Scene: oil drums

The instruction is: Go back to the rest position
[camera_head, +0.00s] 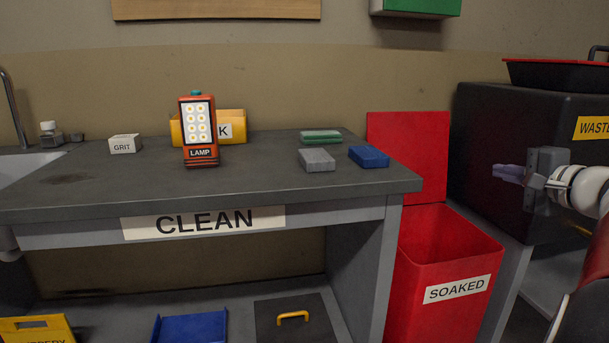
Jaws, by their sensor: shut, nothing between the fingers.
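My gripper (508,173) is at the right of the head view, on the end of my white arm, with its fingers pointing left. The fingers are shut with nothing between them. It is in front of the dark waste box (480,130) and above and to the right of the red bin labelled SOAKED (455,265). It touches nothing that I can see. The rest of my arm runs out of the picture at the right edge.
The grey counter labelled CLEAN (90,185) bears a lit orange lamp (199,130), a white GRIT block (124,144), a yellow holder (238,122), and grey (317,160), blue (369,156) and green (321,136) blocks. The SOAKED bin's red lid (408,145) stands open. A black-and-red tray (556,75) tops the waste box.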

